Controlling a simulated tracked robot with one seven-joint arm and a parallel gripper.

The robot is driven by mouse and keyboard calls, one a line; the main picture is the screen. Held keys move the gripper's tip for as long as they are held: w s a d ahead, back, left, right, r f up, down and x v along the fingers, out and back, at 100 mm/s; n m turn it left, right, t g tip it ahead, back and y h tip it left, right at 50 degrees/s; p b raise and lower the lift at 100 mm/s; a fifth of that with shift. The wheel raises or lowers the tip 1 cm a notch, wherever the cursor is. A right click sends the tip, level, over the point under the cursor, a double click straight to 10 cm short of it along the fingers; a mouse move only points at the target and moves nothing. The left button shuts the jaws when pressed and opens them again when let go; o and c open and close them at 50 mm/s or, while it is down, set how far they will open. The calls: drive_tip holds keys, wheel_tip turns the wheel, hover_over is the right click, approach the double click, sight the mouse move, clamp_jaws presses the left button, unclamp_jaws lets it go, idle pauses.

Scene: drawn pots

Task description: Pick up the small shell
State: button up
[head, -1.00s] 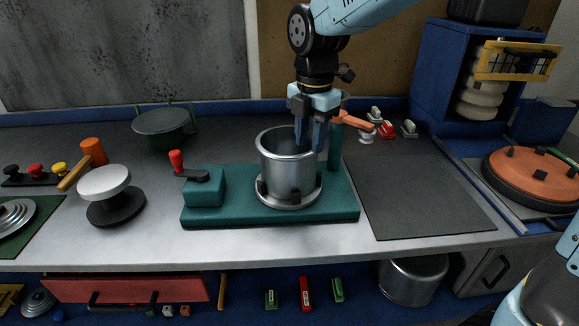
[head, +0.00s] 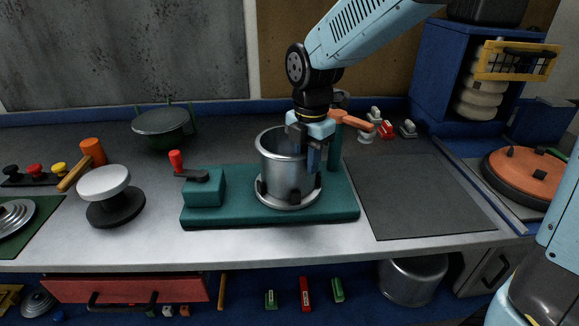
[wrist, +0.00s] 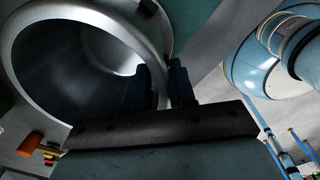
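The small shell, taken to be the open silver metal pot (head: 283,165), stands upright in a round holder on the green fixture (head: 230,212). Its round rim and dark inside fill the upper left of the wrist view (wrist: 60,25). My gripper (head: 305,158) points down over the shell's right wall. In the wrist view its two fingers (wrist: 163,85) are apart, one inside the rim and one outside, with the wall between them. The inner fingertip is hidden by the shell in the head view. I cannot tell whether either finger touches the wall.
A green post with an orange lever (head: 352,121) stands close behind right of the shell. A crank with a red knob (head: 176,160) is on the fixture's left. A dark mat (head: 415,195) lies bare at right. A larger metal pot (head: 412,280) is on the lower shelf.

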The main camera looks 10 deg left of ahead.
clamp_jaws()
idle(0.5)
drive_tip(key=shift+r, duration=0.6)
drive_tip(key=s+d+r, duration=0.6)
drive_tip(key=s+r, duration=0.6)
drive_tip(key=shift+s, duration=0.35)
